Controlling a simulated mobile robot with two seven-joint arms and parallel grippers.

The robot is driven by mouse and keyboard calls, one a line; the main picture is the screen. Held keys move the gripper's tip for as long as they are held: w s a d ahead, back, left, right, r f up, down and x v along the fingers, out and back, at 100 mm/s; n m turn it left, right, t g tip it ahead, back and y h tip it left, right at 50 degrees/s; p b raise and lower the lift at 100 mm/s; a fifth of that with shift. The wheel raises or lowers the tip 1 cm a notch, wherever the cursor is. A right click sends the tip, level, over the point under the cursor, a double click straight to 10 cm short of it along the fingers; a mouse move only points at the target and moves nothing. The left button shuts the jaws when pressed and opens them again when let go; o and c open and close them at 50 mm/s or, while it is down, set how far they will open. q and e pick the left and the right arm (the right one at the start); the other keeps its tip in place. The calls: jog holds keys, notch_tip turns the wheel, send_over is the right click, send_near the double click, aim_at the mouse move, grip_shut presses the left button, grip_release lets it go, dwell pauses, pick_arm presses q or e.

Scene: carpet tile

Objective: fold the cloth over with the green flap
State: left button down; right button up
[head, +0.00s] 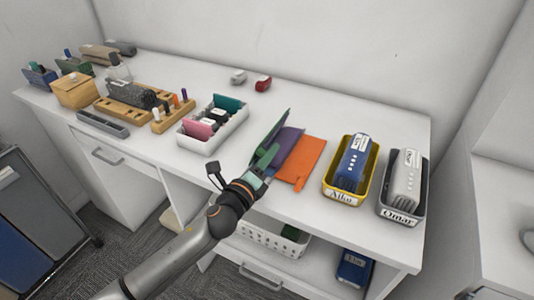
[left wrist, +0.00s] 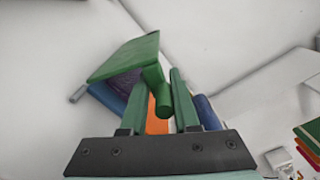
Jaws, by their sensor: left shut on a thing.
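The cloth lies on the white desk right of centre in the head view, with an orange panel (head: 304,160) flat on the right and a purple panel (head: 288,146) beside it. Its green flap (head: 277,132) stands raised and tilted at the left side. My left gripper (head: 262,166) is shut on the green flap at its near end. In the left wrist view the green flap (left wrist: 128,58) rises from between the fingers (left wrist: 160,108), with purple and blue parts behind it and some orange between the fingers. My right gripper is not in view.
A white divided bin (head: 212,125) stands left of the cloth. A yellow tray (head: 331,187) and a dark grey tray (head: 385,206), each holding a device, stand to the right. A red item (head: 263,83) and a grey one (head: 238,77) lie behind. Bare desk lies behind the cloth.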

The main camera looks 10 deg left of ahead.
pick_arm(q)
jog(key=shift+d+r, duration=0.3)
jog(key=shift+r, duration=0.15)
jog(key=c, duration=0.9)
grip_release()
jog(key=shift+d, duration=0.1)
jog(key=shift+o, duration=0.5)
jog(key=shift+f, duration=0.15)
jog(key=shift+f, duration=0.1)
jog(key=shift+s+a, duration=0.15)
jog(key=shift+a, duration=0.1)
jog(key=v, duration=1.2)
jog(key=shift+s+b, duration=0.15)
jog(key=shift+b, duration=0.25)
